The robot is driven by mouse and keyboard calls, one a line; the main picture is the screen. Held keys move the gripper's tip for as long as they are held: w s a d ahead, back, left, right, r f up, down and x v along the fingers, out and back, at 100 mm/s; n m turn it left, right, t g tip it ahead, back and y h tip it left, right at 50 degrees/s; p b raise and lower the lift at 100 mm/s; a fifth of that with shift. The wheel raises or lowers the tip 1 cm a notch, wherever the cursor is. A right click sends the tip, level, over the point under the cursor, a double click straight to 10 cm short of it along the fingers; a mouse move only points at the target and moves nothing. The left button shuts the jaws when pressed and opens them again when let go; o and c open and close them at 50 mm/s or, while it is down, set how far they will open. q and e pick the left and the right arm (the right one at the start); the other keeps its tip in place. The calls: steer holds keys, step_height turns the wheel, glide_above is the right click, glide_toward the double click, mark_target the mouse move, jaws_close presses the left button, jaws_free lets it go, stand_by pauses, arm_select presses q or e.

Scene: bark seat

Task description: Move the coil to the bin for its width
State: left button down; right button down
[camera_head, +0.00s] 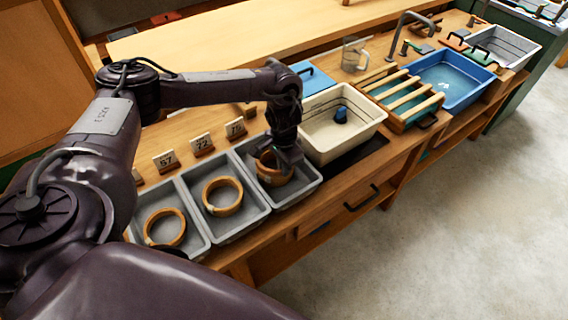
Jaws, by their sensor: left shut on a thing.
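Three grey bins stand side by side on the bench: the left bin (195,238), the middle bin (251,215) and the right bin (309,181). A tan coil (148,232) lies in the left bin and another coil (207,188) lies in the middle bin. My right gripper is out of view.
Number cards stand behind the bins, one reading 67 (166,161) and one 72 (202,144); a third (235,128) is hard to read. A cream basin (368,119) with a small blue thing stands right of the bins. A slatted rack (408,97) and blue tray (466,103) lie beyond.

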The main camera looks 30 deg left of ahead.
arm_select(q)
steer(key=shift+f, duration=0.25)
stand_by(0.4)
steer(key=c, duration=1.1)
jaws_free()
steer(key=shift+r, duration=0.1)
step_height(320, 180, up, 7)
steer(key=p, duration=0.8)
steer(key=shift+f, duration=0.2)
